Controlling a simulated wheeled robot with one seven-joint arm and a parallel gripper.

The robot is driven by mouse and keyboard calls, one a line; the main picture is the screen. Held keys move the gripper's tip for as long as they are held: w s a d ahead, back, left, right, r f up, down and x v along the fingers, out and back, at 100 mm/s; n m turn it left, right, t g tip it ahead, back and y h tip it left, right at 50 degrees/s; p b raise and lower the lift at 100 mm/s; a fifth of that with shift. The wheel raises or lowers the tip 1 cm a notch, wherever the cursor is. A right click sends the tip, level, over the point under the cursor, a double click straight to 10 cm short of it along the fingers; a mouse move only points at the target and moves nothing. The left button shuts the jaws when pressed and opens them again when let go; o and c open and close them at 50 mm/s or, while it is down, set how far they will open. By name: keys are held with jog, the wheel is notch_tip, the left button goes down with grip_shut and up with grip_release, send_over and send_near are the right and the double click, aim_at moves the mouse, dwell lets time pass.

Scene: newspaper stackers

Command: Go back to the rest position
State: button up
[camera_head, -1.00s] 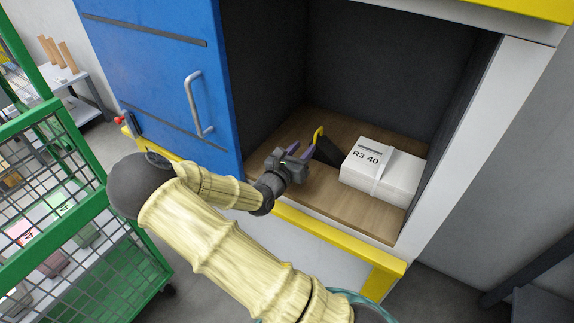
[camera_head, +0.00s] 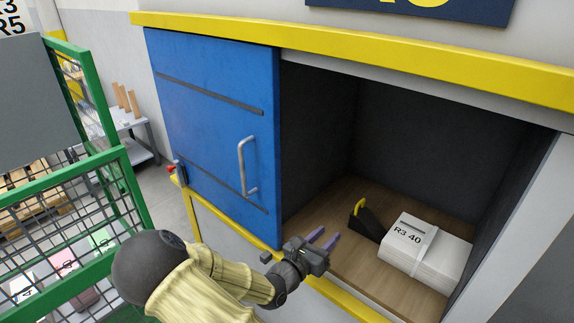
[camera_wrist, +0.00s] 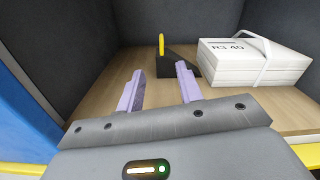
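My gripper (camera_head: 325,239) is at the mouth of the open cabinet compartment, its two purple fingers apart with nothing between them. In the wrist view my gripper (camera_wrist: 160,88) is also open and empty, pointing into the compartment. On the wooden compartment floor (camera_head: 375,265) stands a black wedge with a yellow handle (camera_head: 369,222); it also shows in the wrist view (camera_wrist: 180,62), beyond the fingertips and apart from them. Right of it lies a white strapped newspaper bundle labelled R3 40 (camera_head: 425,256), also in the wrist view (camera_wrist: 255,62).
A blue sliding door (camera_head: 212,130) with a grey handle stands left of the opening. A yellow rail (camera_head: 340,300) runs along the compartment's front edge. A green mesh cart (camera_head: 98,150) stands at the left. A table (camera_head: 130,119) is behind it.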

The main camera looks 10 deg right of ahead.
jog(key=s+d+m+g, duration=0.1)
jog(key=m+g, duration=0.1)
jog(key=s+d+f+m+g, duration=0.1)
jog(key=s+d+m, duration=0.1)
jog(key=s+d+m+g, duration=0.1)
jog(key=s+m+g, duration=0.1)
jog(key=shift+s+d+f+g, duration=0.25)
jog(key=shift+d+g, duration=0.05)
jog(key=shift+d, duration=0.05)
jog(key=s+a+f+m+g+y, duration=0.1)
jog(key=s+a+m+g+y, duration=0.15)
jog(key=s+m+y, duration=0.35)
jog(key=s+a+f+m+g+y, duration=0.15)
jog(key=s+m+g+y, duration=0.3)
jog(key=m, duration=0.45)
jog(key=a+r+m+t+y+p, duration=0.2)
jog(key=r+m+p, duration=0.1)
jog(key=r+p, duration=0.7)
jog(key=a+r+m+t+y+p, duration=0.1)
jog(key=a+r+m+t+p, duration=0.1)
jog(key=r+p, duration=0.8)
notch_tip(320, 180, up, 7)
jog(key=shift+w+a+f+m+y, duration=0.1)
jog(key=shift+w+a+m+y, duration=0.3)
jog(key=shift+a+m, duration=0.5)
jog(key=shift+w+d, duration=0.1)
jog(key=shift+d, duration=0.05)
